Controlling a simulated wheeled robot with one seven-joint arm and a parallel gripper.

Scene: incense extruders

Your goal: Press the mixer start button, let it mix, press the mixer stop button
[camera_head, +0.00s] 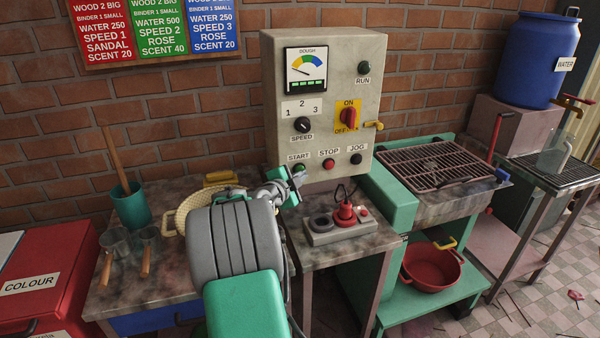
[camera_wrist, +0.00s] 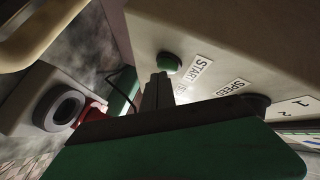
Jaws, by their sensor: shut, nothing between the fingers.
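The grey control box (camera_head: 325,95) stands against the brick wall. The green START button (camera_head: 299,168) is at its lower left; it also shows in the wrist view (camera_wrist: 168,62). The red STOP button (camera_head: 328,163) is to its right, and the black JOG button (camera_head: 356,158) is farther right. My gripper (camera_head: 298,177) is shut and empty just below and in front of START. In the wrist view its fingertips (camera_wrist: 160,76) are close to the START button; whether they touch it I cannot tell. The RUN lamp (camera_head: 364,67) looks dark green. The red power switch (camera_head: 349,118) stands upright toward ON.
A SPEED knob (camera_head: 302,124) and a DOUGH gauge (camera_head: 306,69) are above START. A pale basin (camera_head: 186,212) is partly hidden behind my arm. A small grey block with a red plug-like part (camera_head: 344,213) sits on the bench below STOP. Space before STOP and JOG is clear.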

